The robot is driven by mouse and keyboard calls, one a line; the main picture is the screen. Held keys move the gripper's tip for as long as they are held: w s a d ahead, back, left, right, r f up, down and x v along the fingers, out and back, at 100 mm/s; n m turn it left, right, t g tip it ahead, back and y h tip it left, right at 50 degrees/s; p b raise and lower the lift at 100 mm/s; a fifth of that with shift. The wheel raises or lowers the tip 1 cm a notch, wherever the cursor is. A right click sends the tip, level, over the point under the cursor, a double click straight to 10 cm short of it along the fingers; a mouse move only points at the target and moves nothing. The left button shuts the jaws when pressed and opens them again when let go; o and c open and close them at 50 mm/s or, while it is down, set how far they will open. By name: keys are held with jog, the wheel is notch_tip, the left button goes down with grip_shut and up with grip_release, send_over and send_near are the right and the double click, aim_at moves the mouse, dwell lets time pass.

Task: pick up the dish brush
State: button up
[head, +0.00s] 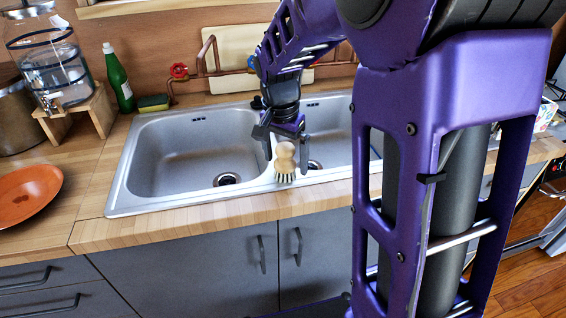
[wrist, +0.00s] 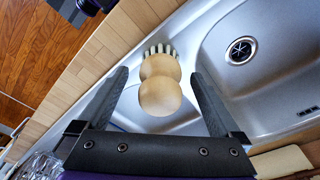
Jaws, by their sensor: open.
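The dish brush (head: 285,160) has a rounded pale wooden handle and bristles facing down. It stands on the steel divider between the two sink basins, near the front rim. My gripper (head: 287,145) is open just above and behind the brush in the head view. In the wrist view the brush (wrist: 160,85) shows in the gap between the two open fingers of my gripper (wrist: 160,80), its bristles beyond the fingertips. I cannot tell whether the fingers touch it.
The double sink (head: 150,165) is set in a wooden counter (head: 200,222). A faucet with red valves (head: 179,71), a green bottle (head: 118,80) and a sponge (head: 153,102) are behind it. A water dispenser (head: 45,60) and orange plate (head: 30,194) stand left. Both basins look empty.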

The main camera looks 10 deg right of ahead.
jog(key=shift+w+d+f, duration=0.1)
jog(key=shift+f, duration=0.8)
jog(key=shift+c, duration=0.2)
jog(key=c, duration=1.4)
